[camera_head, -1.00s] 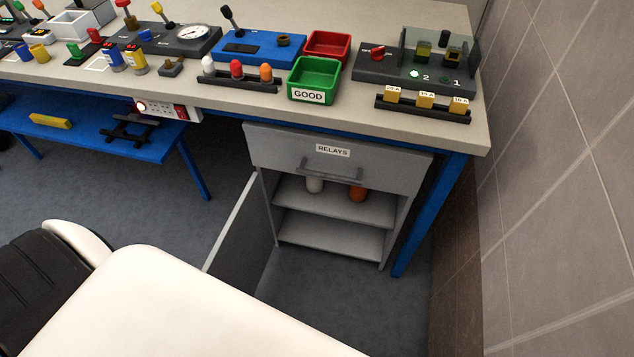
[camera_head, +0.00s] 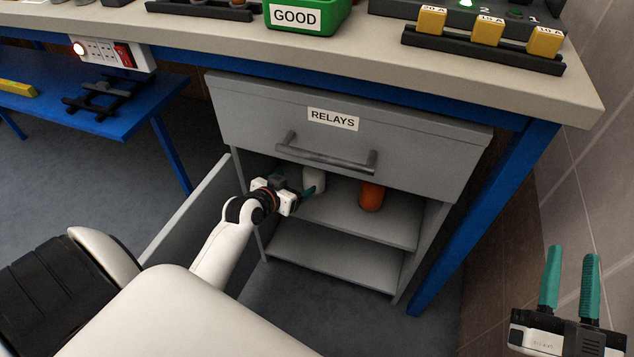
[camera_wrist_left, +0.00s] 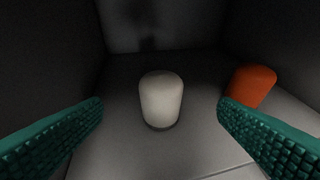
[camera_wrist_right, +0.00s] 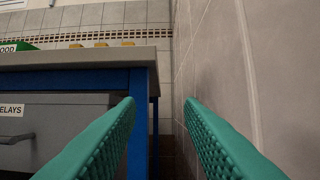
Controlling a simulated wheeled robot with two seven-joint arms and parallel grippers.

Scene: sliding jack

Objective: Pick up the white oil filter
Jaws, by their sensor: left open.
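The white oil filter (camera_head: 315,180) stands upright on the cabinet's upper shelf, under the drawer. In the left wrist view the white filter (camera_wrist_left: 161,99) is ahead, between the fingertips and apart from them. My left gripper (camera_head: 310,193) reaches into the cabinet's open front just short of the filter; it is open and empty, and its fingers (camera_wrist_left: 161,112) frame the filter. My right gripper (camera_head: 569,285) is open and empty at the lower right, near the tiled wall; its fingers (camera_wrist_right: 160,115) also show in the right wrist view.
An orange filter (camera_head: 372,196) stands on the same shelf, right of the white one. The RELAYS drawer (camera_head: 345,135) with its handle is just above. The open cabinet door (camera_head: 190,215) is at the left. A blue table leg (camera_head: 480,220) stands at the right.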

